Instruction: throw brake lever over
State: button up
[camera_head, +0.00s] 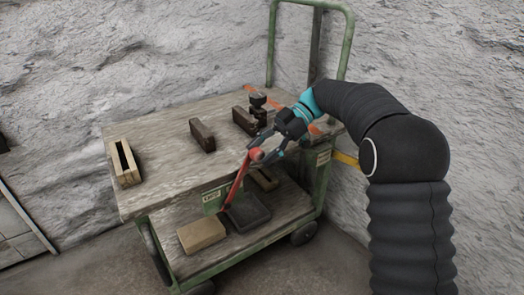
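The brake lever (236,182) is a red bar with a round red knob at its upper end. It stands at the front side of a green-framed cart and leans up to the right. My gripper (263,148) reaches in from the right, at the knob, above the cart's front edge. Its dark fingers are apart, with the knob at or between their tips. I cannot tell whether they grip it. The lever's lower end is near the lower shelf, and its pivot is not clear.
The cart's wooden top (165,165) bears a slotted wooden block (125,163), dark blocks (202,136) and a dark stacked piece (258,104). The lower shelf holds a tan block (201,234) and a dark tray (248,212). Rough pale walls stand behind.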

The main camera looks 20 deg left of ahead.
jog(key=shift+w+r, duration=0.1)
jog(key=v, duration=0.7)
jog(key=shift+d, duration=0.1)
jog(key=s+d+r+m+t+h, duration=0.35)
jog(key=s+d+m+t, duration=0.7)
jog(key=d+m, duration=0.6)
jog(key=s+d+f+m+t+h, duration=0.2)
jog(key=s+d+f+m, duration=0.1)
jog(key=s+d+m, duration=0.3)
jog(key=s+d+f+m+t+h+p, duration=0.1)
jog(key=s+d+f+m+t+h, duration=0.1)
jog(key=s+d+m, duration=0.4)
jog(key=s+d+f+t, duration=0.1)
jog(key=s+d+f, duration=0.1)
jog(key=s+d, duration=0.1)
jog(key=shift+s+d+p, duration=0.3)
jog(key=shift+s+d, duration=0.1)
jog(key=shift+s, duration=0.25)
